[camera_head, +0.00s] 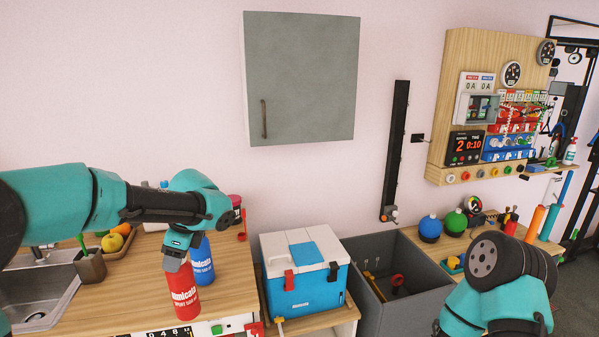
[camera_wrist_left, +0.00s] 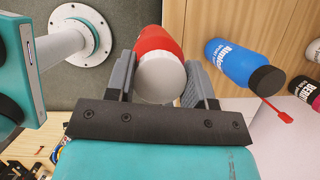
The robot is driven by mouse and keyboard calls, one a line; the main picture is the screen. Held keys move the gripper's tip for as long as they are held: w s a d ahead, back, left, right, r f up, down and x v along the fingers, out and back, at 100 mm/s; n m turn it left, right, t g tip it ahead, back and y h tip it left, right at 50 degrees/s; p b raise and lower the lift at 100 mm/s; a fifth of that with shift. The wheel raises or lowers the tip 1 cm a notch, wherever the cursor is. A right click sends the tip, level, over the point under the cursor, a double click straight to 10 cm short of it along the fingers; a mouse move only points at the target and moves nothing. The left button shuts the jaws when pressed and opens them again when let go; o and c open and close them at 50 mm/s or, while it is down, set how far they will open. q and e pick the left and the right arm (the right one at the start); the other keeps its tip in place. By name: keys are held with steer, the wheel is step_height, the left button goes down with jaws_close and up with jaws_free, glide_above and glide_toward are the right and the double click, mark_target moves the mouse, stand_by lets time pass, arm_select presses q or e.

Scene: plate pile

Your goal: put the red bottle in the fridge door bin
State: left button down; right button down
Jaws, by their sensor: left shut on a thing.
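The red bottle (camera_head: 184,293) has white lettering. It is upright over the front of the wooden counter; I cannot tell whether its base touches the counter. My left gripper (camera_head: 178,262) comes down from above and is shut on its top end. In the left wrist view the bottle (camera_wrist_left: 158,40) shows its pale cap between the two fingers of the gripper (camera_wrist_left: 160,80). My right arm is at the lower right, but its gripper does not show. I cannot make out a fridge door bin in either view.
A blue bottle (camera_head: 202,265) stands just behind the red one. A sink (camera_head: 35,297) and a fruit tray (camera_head: 113,252) are to the left. A blue-and-white cooler (camera_head: 305,292) and an open grey bin (camera_head: 425,290) stand to the right. A grey cabinet (camera_head: 300,80) hangs above.

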mark_target(188, 264)
arm_select(q)
steer(key=d+n, duration=0.1)
steer(key=n, duration=0.1)
steer(key=d+n+g, duration=0.1)
steer(key=n, duration=0.1)
steer(key=w+d+f+n+g+h, duration=0.1)
steer(key=n, duration=0.1)
steer(key=w+d+f+n+g+h, duration=0.1)
steer(key=d+n+h, duration=0.2)
steer(key=d+n, duration=0.4)
steer(key=shift+n+g, duration=0.4)
steer(key=shift+n, duration=1.3)
